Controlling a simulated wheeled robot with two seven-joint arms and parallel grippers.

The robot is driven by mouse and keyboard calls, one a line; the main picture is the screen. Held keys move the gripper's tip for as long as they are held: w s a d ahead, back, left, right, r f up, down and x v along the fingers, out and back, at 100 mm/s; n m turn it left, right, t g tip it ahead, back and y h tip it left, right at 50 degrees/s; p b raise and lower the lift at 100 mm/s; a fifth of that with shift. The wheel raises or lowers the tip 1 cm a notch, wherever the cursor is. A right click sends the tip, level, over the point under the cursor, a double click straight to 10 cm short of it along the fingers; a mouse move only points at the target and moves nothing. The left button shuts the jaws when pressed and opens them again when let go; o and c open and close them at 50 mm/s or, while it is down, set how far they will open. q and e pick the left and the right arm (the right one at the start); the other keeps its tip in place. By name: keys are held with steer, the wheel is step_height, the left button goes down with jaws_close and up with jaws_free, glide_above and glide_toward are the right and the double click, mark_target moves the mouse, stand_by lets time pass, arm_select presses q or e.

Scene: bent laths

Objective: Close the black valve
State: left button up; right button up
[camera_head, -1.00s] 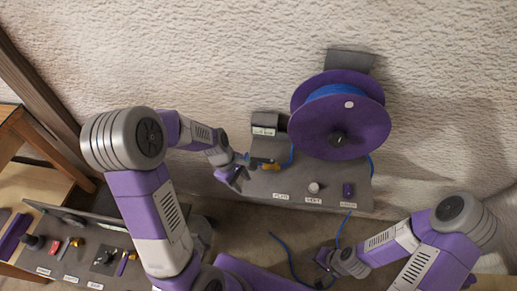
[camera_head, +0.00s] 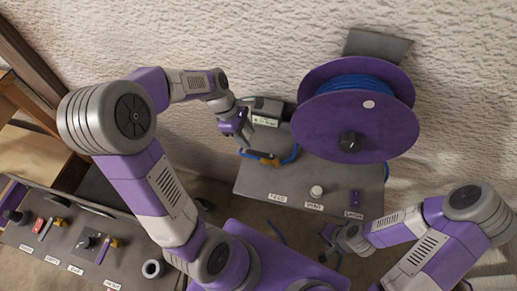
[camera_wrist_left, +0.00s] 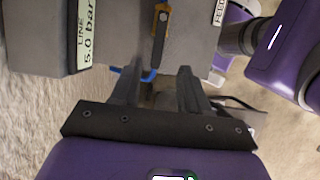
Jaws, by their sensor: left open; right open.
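A valve (camera_head: 262,158) with an orange-yellow body and a dark handle sits on the grey spool panel, with blue hose at it. In the left wrist view the valve (camera_wrist_left: 159,30) shows its dark handle pointing down the picture, just ahead of the fingers. My left gripper (camera_head: 244,133) is open and empty, up and left of the valve and near the panel's display. Its two dark fingers (camera_wrist_left: 155,88) are spread in the left wrist view. My right gripper (camera_head: 327,242) looks open, low by the front of the panel; its fingers are partly unclear.
The panel (camera_head: 245,185) carries a display box (camera_head: 267,121) reading 5.0 bar, a white knob (camera_head: 316,191), a purple part (camera_head: 355,198) and a large purple spool (camera_head: 330,128) of blue hose. A second panel (camera_head: 25,238) with several controls stands lower left. The textured wall is behind.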

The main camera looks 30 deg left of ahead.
mark_target(259, 153)
arm_select(q)
steer(key=shift+d+f+b, duration=0.1)
steer(key=shift+f+b, duration=0.2)
steer(key=shift+f, duration=0.45)
steer(key=b+x, duration=0.2)
steer(key=x, duration=0.5)
steer(key=shift+w+b, duration=0.1)
steer(key=shift+b, duration=0.2)
steer(key=shift+r, duration=0.1)
jaws_close()
